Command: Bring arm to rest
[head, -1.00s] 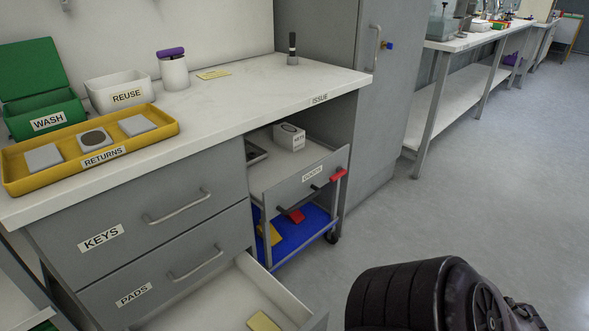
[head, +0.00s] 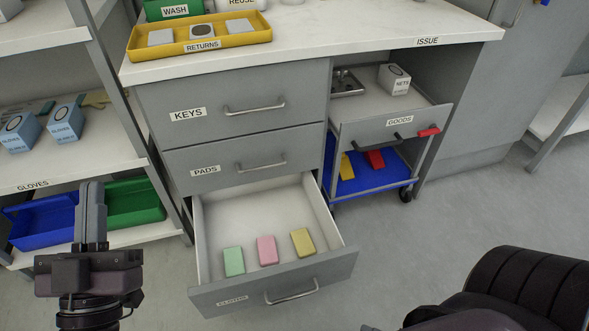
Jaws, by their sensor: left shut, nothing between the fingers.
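My left gripper (head: 91,197) points up at the lower left of the head view. Its fingers are shut and empty. It appears in front of the shelf with the blue and green bins, apart from the open drawer. A dark part of my own body fills the lower right corner. My right gripper is not in view.
The CLOTHS drawer (head: 270,285) stands open, with a green cloth (head: 234,262), a pink cloth (head: 267,250) and a yellow cloth (head: 303,242) inside. KEYS (head: 215,112) and PADS (head: 225,163) drawers are shut. A GOODS cart (head: 385,130) stands right. Floor (head: 470,215) is clear.

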